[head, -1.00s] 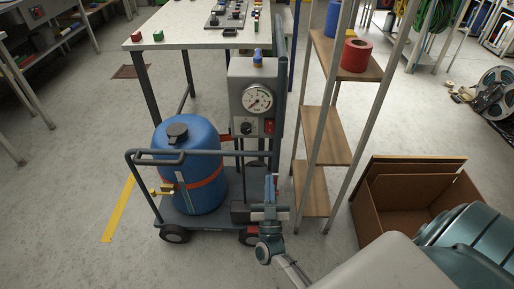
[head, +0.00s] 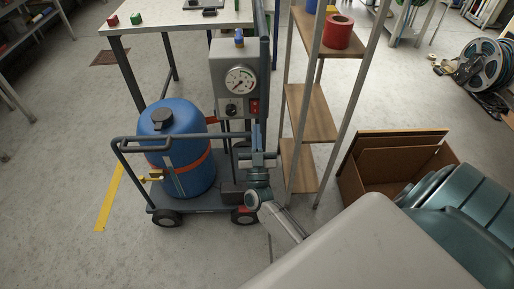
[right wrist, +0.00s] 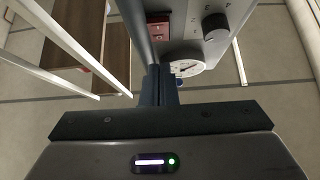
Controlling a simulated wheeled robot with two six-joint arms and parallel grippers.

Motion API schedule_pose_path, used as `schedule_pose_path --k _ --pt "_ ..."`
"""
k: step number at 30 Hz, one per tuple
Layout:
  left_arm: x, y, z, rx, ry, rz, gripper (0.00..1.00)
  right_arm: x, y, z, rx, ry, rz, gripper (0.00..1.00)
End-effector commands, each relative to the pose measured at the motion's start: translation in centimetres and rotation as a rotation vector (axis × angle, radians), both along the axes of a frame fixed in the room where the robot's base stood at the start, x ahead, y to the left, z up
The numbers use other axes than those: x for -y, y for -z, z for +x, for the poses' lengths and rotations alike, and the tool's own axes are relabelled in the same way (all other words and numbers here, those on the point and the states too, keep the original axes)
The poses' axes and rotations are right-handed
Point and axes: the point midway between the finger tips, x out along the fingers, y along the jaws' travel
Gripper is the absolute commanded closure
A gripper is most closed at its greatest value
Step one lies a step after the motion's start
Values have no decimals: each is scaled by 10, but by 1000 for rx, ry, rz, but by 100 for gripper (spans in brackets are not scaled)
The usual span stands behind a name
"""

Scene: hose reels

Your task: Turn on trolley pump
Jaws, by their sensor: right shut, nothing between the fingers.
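The trolley (head: 196,211) carries a blue tank (head: 180,130) and a grey pump box (head: 225,75). The box has a round gauge (head: 240,80), a black knob (head: 232,109) and a red switch (head: 254,106). My right gripper (head: 257,130) points upward just below the red switch, shut and empty. In the right wrist view its closed fingers (right wrist: 159,82) reach towards the box, with the red switch (right wrist: 158,27), black knob (right wrist: 215,27) and gauge (right wrist: 187,68) beyond them. I cannot tell whether the fingers touch the box. My left gripper is out of view.
A shelf rack (head: 310,110) with a red roll (head: 338,32) stands close to the right of the box. An open cardboard box (head: 352,187) lies right of it. A table (head: 180,22) stands behind the trolley. Floor is clear in front.

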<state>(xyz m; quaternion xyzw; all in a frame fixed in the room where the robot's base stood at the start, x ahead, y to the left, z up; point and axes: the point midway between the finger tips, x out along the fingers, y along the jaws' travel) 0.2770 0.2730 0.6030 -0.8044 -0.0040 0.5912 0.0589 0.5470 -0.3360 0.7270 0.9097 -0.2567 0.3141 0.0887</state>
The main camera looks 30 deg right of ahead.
Motion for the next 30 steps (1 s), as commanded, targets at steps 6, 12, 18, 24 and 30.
schedule_pose_path --k 6,12,18,24,30 --pt "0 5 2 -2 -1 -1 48 18 -5 29 -1 0 -2 100" --pt "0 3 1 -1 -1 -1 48 25 -3 41 0 -1 -1 100" --pt "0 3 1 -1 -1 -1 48 26 -2 42 0 -1 1 100" --pt "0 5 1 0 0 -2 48 26 -1 42 2 -1 -2 100" --pt "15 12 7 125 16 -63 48 30 8 49 55 1 -34 100"
